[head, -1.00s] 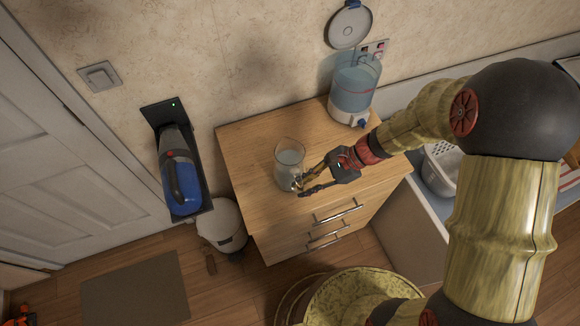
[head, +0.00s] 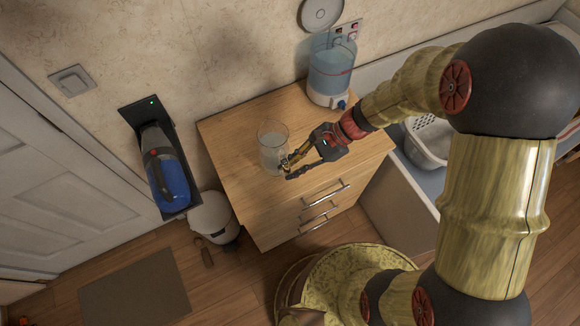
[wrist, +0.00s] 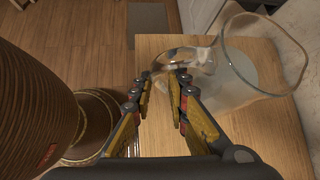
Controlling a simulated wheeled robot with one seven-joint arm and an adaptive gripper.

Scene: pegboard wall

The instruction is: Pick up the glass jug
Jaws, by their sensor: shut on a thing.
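The clear glass jug (head: 271,138) is on the wooden cabinet top, near its left front part. It holds pale, cloudy contents. In the wrist view the jug (wrist: 250,75) fills the upper right, with its round rim facing the camera. My gripper (head: 287,168) is at the jug's front right side, closed on its handle. In the wrist view the fingertips of my gripper (wrist: 165,76) are at the handle side, with a visible gap between them. The exact grip on the handle is hard to make out. I cannot tell whether the jug's base touches the wood.
A water dispenser (head: 330,75) stands at the back right of the wooden cabinet (head: 235,175). A blue handheld vacuum (head: 166,178) hangs in a dark wall holder. A white bin (head: 213,215) is left of the cabinet. A white basket (head: 428,140) is at right. Cabinet top around the jug is clear.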

